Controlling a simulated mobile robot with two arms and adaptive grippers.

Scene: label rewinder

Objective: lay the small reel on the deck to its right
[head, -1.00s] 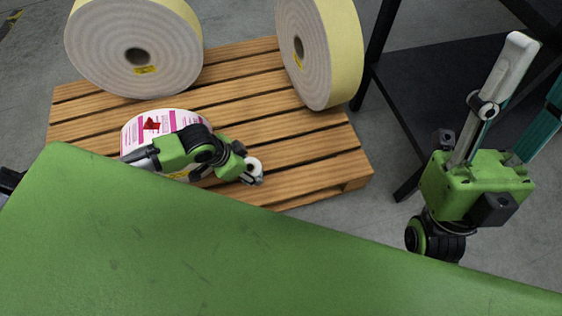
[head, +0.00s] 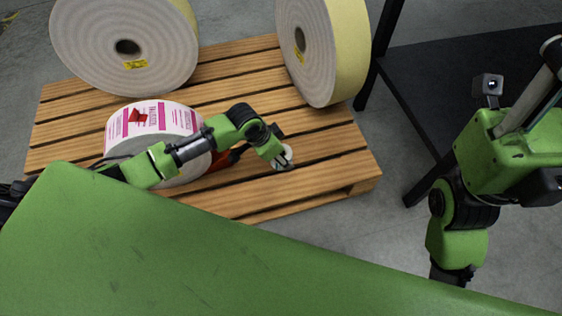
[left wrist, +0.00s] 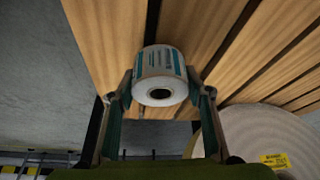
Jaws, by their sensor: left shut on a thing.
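The small reel is white with teal print and a dark core hole, seen between my fingers in the left wrist view (left wrist: 160,63). In the head view the small reel (head: 286,160) is a small white round shape, partly covered by my gripper. My left gripper (head: 282,157) is shut on it, above the right part of the wooden pallet deck (head: 325,165). I cannot tell whether the reel touches the boards. A larger white reel with pink print (head: 150,120) lies on the pallet to the left, partly behind my left arm. My right arm shows at the right, its gripper out of sight.
Two big grey-faced rolls stand on the pallet, one at back left (head: 95,50) and one at back right (head: 305,65). A red object (head: 138,115) is on the pink-printed reel. A black table-like frame (head: 450,85) stands right of the pallet. Boards around the gripper are bare.

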